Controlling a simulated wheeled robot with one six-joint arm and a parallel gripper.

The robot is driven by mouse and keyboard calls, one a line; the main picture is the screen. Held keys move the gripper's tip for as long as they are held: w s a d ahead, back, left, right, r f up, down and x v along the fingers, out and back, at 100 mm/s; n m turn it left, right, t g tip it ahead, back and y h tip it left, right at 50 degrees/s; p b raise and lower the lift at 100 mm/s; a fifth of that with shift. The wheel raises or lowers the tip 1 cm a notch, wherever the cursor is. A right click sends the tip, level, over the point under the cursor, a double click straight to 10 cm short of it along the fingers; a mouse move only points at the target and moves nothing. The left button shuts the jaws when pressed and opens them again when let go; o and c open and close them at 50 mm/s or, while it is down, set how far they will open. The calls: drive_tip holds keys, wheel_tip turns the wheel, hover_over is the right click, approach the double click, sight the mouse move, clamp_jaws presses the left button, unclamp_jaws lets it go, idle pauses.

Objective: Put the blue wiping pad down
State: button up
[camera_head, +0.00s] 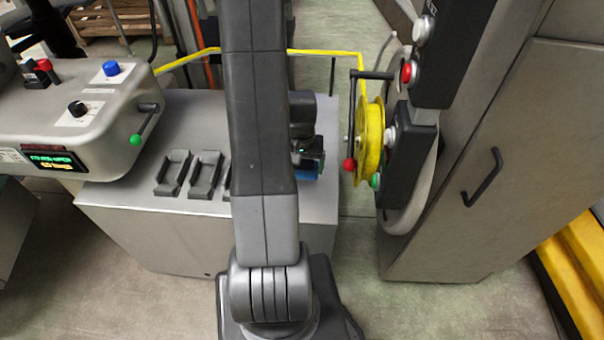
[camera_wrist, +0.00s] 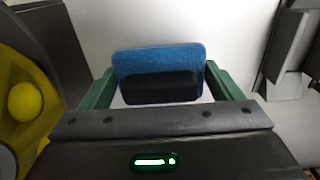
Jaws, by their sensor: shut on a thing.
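The blue wiping pad (camera_wrist: 160,58) with its black handle block (camera_wrist: 161,88) is between the green fingers of my gripper (camera_wrist: 163,82) in the wrist view. My gripper is shut on it. In the head view the blue pad (camera_head: 307,170) shows only in part, at the right side of my arm, over the right end of the grey cabinet top (camera_head: 210,110). I cannot tell whether the pad touches the cabinet top.
Black holders (camera_head: 204,174) stand in a row on the cabinet top; my arm hides part of the row. A yellow reel (camera_head: 370,140) with a red-knobbed crank stands close to the right. A control box (camera_head: 80,120) with buttons is at the left. The cabinet top behind the holders is bare.

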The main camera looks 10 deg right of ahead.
sight(302, 174)
drive_tip(key=shift+f, duration=1.95)
drive_tip(key=shift+f, duration=0.1)
drive_tip(key=shift+f+b, duration=0.15)
drive_tip(key=shift+b, duration=0.15)
drive_tip(key=o, duration=1)
drive_tip(key=shift+o, duration=0.2)
wheel_tip(302, 174, up, 12)
drive_tip(key=shift+r+p, duration=0.25)
drive_tip(key=shift+p, duration=0.15)
